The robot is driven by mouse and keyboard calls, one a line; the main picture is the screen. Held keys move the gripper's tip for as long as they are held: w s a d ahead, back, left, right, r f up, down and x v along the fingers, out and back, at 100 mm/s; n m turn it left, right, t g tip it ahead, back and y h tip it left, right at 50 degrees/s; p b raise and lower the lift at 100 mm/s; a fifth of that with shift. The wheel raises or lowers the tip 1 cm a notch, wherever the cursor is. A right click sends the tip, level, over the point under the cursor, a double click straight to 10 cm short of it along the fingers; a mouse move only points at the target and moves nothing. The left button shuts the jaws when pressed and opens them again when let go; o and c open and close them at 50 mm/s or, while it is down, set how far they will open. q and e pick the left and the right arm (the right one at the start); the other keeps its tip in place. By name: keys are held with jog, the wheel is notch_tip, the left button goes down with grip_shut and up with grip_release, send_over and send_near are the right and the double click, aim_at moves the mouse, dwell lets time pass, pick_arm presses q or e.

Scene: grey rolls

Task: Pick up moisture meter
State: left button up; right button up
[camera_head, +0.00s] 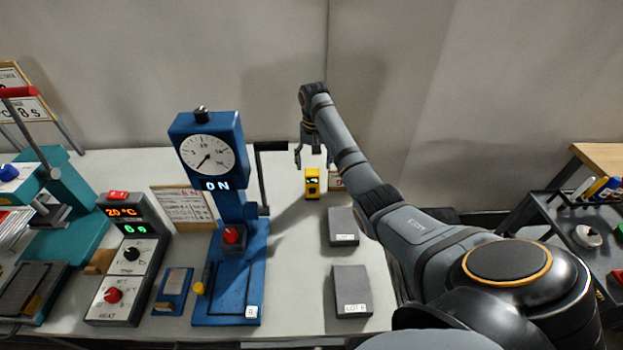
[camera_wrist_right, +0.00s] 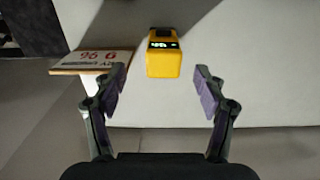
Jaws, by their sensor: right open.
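The moisture meter (camera_head: 312,184) is a small yellow block with a dark lit display. It stands on the white table near the back, right of the blue press. In the right wrist view the meter (camera_wrist_right: 164,58) is ahead of the fingers, centred between them and a little beyond their tips. My right gripper (camera_head: 311,152) is above and behind the meter in the head view. In the right wrist view my right gripper (camera_wrist_right: 160,88) is open and empty, its two purple-padded fingers wide apart. My left gripper is in neither view.
A blue press (camera_head: 228,270) with a dial stands left of the meter. Two grey blocks, one farther (camera_head: 343,228) and one nearer (camera_head: 351,290), lie in front of it. A sign (camera_wrist_right: 93,62) stands beside the meter. A control box (camera_head: 125,270) is farther left.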

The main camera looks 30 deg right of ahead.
aim_at(312, 184)
notch_tip(312, 184, down, 3)
jog(key=shift+s+f, duration=0.1)
jog(key=shift+f, duration=0.05)
jog(key=shift+w+f+p, duration=0.2)
jog(key=shift+f+p, duration=0.3)
jog(key=shift+f, duration=0.75)
jog(key=f, duration=0.3)
jog(key=shift+a+f, duration=0.2)
jog(key=shift+f, duration=0.2)
jog(key=shift+w+f, duration=0.1)
jog(key=shift+f, duration=0.1)
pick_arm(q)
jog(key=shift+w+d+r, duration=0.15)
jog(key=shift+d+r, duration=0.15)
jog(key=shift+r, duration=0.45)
pick_arm(e)
jog(key=c, duration=0.5)
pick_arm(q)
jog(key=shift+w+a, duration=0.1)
pick_arm(e)
jog(key=shift+r, duration=0.1)
jog(key=c, duration=0.9)
